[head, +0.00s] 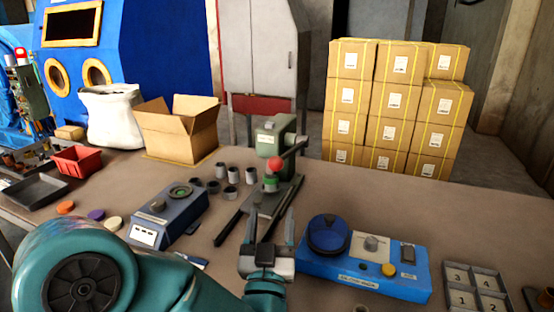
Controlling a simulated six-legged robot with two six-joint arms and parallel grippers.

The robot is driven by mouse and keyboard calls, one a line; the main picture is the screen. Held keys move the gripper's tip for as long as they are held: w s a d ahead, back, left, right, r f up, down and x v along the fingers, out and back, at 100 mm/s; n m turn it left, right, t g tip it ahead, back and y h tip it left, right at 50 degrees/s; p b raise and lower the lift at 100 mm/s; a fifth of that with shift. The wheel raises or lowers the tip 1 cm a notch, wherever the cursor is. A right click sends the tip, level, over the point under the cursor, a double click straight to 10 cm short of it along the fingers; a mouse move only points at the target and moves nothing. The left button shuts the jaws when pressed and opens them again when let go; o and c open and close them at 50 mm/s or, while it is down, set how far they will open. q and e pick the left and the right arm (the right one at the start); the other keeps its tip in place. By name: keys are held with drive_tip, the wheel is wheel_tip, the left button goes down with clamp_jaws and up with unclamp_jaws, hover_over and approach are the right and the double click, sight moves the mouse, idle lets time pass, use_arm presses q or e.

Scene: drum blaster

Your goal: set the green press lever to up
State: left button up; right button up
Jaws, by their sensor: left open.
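The green press (267,140) stands on the workbench near the middle. Its lever ends in a red ball knob (275,164) at the front of the press, lower than the press head; the arm of the lever runs back up to the right. A small green part (270,183) sits just below the knob. My left gripper (268,222) is in front of the press, nearer to me and below the knob in the picture. Its two fingers are apart, with nothing seen between them. It does not touch the knob. My right gripper is not in view.
A blue control box (365,268) stands to the right of my gripper, a grey-blue device (168,215) to the left. Several grey cups (232,175) stand left of the press. An open carton (178,130) is behind them. A numbered tray (475,285) lies at right. The bench right of the press is clear.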

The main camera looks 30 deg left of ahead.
sight(275, 165)
use_arm(q)
drive_tip(key=p+x, duration=0.2)
drive_tip(key=x, duration=0.6)
drive_tip(key=p+x, duration=0.2)
drive_tip(key=x, duration=0.6)
drive_tip(key=shift+s+r, duration=0.1)
drive_tip(key=shift+r, duration=0.15)
clamp_jaws()
drive_tip(key=shift+p, duration=0.3)
